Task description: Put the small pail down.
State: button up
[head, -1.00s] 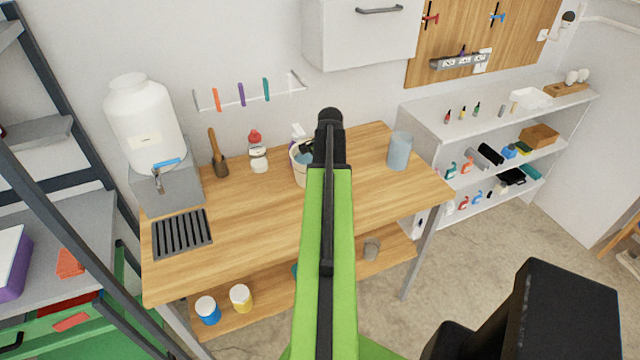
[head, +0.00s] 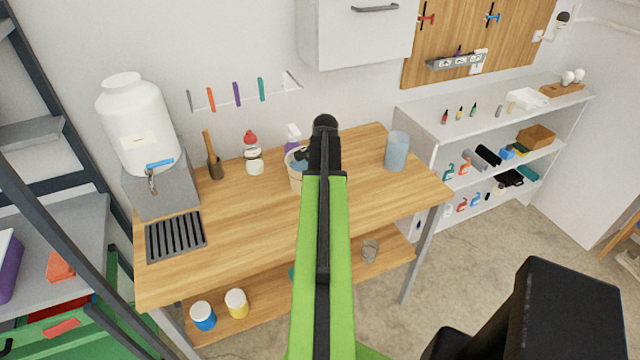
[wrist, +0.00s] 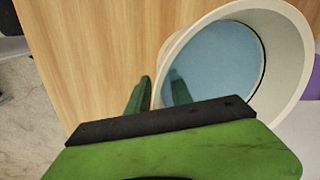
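The small pail is cream-coloured with a blue inside. In the head view it (head: 295,182) shows at the back middle of the wooden workbench (head: 250,215), partly hidden behind my arm. In the wrist view the pail (wrist: 290,28) fills the upper right, its open mouth towards the camera. My gripper (wrist: 159,80) has one dark green finger outside the pail and one inside, with the pail's wall pinched between them. My gripper (head: 324,125) hides part of the pail's right side in the head view. I cannot tell whether its base touches the bench.
A spray bottle (head: 292,133) stands behind the pail, and a red-capped bottle (head: 252,150) to its left. A bluish cylinder (head: 397,151) stands to the right. A white water container (head: 137,125) and a dark grate (head: 175,236) are at the left. The bench's front middle is clear.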

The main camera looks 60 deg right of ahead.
notch_tip(320, 180, up, 12)
jog(key=s+p, duration=0.1)
jog(key=p, duration=1.1)
jog(key=shift+s+a, duration=0.2)
jog(key=shift+a, duration=0.05)
jog(key=w+a+n, duration=0.6)
jog(key=w+a, duration=0.4)
jog(key=a, duration=0.5)
jog(key=w+a+n, duration=0.5)
jog(key=w+a, duration=0.5)
jog(key=a, duration=0.4)
jog(key=a+n+g, duration=0.1)
jog(key=a+n, duration=1)
jog(key=a, duration=1.7)
jog(key=shift+w+a+y, duration=0.3)
jog(key=shift+w+a, duration=0.05)
jog(key=shift+f, duration=0.15)
